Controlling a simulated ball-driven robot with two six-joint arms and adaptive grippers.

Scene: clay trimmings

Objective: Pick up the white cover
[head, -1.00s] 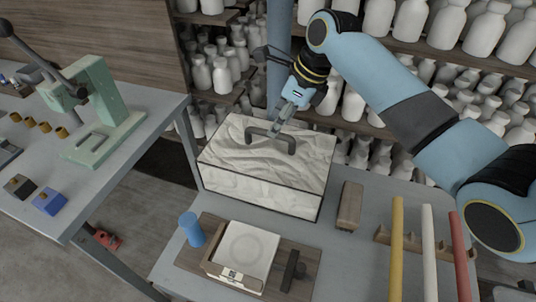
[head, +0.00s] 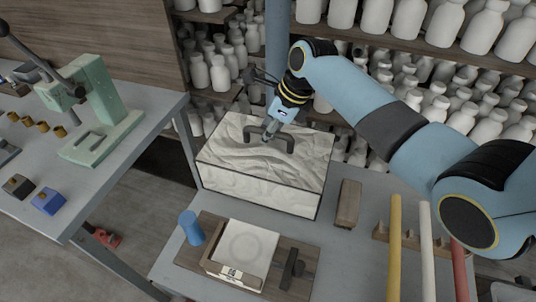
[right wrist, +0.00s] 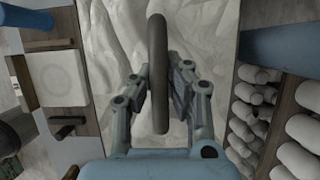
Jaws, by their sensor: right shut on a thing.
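The white cover (head: 225,145) is a crumpled-looking white top with dark edges on a white box (head: 255,190) at the back of the table. A dark arched handle (head: 289,143) stands on it. My right gripper (head: 268,136) is at the handle from above. In the right wrist view its fingers (right wrist: 160,88) are on both sides of the dark handle (right wrist: 159,40), shut on it. The cover still sits on the box, with no gap showing. My left gripper is not in view.
In front of the box are a wooden board (head: 215,272) with a white square slab (head: 247,243), a blue cylinder (head: 191,228) and a brown block (head: 348,204). Yellow, white and red rods stand at right. Shelves of white bottles (head: 485,28) are close behind.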

